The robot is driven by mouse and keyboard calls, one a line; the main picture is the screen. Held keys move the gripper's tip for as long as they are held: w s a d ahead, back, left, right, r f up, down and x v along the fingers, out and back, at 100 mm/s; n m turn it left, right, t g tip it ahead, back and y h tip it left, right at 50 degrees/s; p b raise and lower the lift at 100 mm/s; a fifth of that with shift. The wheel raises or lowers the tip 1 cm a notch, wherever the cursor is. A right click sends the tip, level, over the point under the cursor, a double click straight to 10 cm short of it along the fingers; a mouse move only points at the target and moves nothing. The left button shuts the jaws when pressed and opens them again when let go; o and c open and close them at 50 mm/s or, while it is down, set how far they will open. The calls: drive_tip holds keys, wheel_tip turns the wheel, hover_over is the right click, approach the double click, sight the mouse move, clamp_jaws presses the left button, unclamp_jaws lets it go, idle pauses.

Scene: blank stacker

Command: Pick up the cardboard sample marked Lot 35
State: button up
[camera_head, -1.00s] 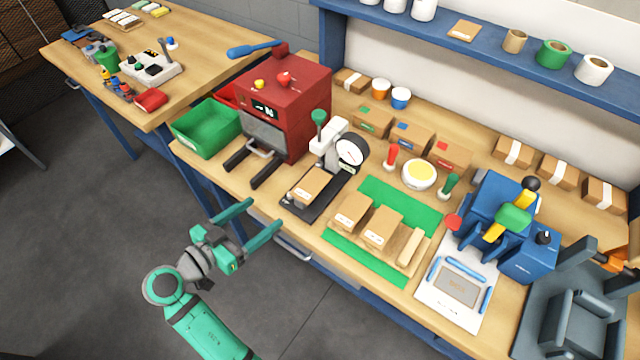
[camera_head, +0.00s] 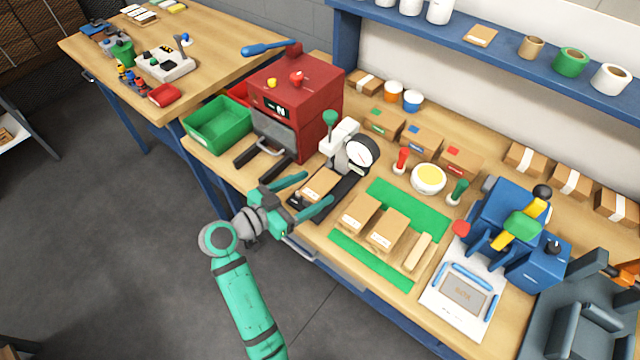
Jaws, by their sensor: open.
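Several brown cardboard pieces are in view, but their markings are too small to read, so I cannot tell which is Lot 35. One cardboard piece (camera_head: 321,182) lies on the black base of the dial gauge (camera_head: 357,152). My gripper (camera_head: 318,188) is open and empty at the bench's front edge. Its fingers point toward the piece on the gauge base, their tips near its front end. I cannot tell their height or whether they touch.
A red machine (camera_head: 297,97) with dark front rails and a green bin (camera_head: 218,124) stand left of the gauge. A blue press (camera_head: 510,215) and white tray (camera_head: 440,296) are at the right. A shelf (camera_head: 500,55) runs behind.

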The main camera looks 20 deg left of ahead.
drive_tip(key=shift+w+d+f, duration=0.15)
drive_tip(key=shift+w+d, duration=0.25)
drive_tip(key=shift+w, duration=0.2)
drive_tip(key=shift+c, duration=0.7)
drive_tip(key=c, duration=1.1)
